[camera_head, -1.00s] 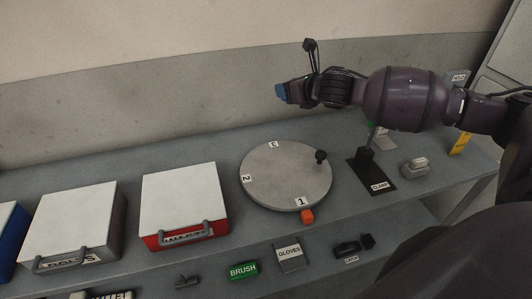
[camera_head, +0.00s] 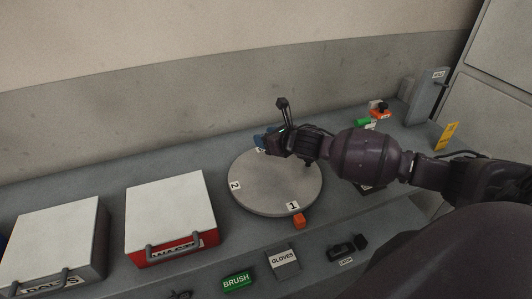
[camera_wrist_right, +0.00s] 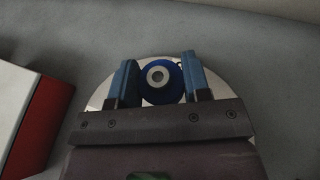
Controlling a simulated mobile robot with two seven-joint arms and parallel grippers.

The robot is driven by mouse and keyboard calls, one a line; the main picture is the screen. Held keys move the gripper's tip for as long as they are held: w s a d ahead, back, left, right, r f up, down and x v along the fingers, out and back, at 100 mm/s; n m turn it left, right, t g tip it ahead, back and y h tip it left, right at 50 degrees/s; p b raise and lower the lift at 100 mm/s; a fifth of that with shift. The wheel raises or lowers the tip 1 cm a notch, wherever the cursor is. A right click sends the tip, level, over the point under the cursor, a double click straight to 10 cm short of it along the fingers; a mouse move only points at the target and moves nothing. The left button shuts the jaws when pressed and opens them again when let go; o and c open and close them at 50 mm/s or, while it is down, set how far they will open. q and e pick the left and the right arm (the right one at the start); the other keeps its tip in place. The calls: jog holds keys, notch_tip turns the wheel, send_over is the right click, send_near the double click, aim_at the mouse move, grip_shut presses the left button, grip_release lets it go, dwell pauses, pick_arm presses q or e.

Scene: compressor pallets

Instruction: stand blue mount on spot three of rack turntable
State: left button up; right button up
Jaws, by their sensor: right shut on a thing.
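The rack turntable (camera_head: 262,190) is a round grey disc on the bench, with labels 1 and 2 showing at its front and left. The spot three label at the back is mostly hidden by my right gripper (camera_head: 266,141). In the right wrist view my right gripper (camera_wrist_right: 158,82) is shut on the blue mount (camera_wrist_right: 174,92), a round blue piece with a pale ring and a hole in its centre. The disc's pale surface (camera_wrist_right: 98,97) shows behind the fingers. The mount is over or near the disc's far edge; I cannot tell whether it touches. My left gripper is not in view.
A red case (camera_head: 168,254) and a grey case (camera_head: 90,262) with white lids stand left of the turntable. Brush (camera_head: 238,281) and gloves (camera_head: 285,262) labels lie below. A grey upright post (camera_head: 425,98) stands at the back right.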

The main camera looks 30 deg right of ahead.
aim_at(266, 160)
jog(key=shift+f, duration=0.85)
jog(key=shift+f+b, duration=0.3)
jog(key=shift+f, duration=1.65)
jog(key=o, duration=1)
jog(key=shift+f, duration=0.1)
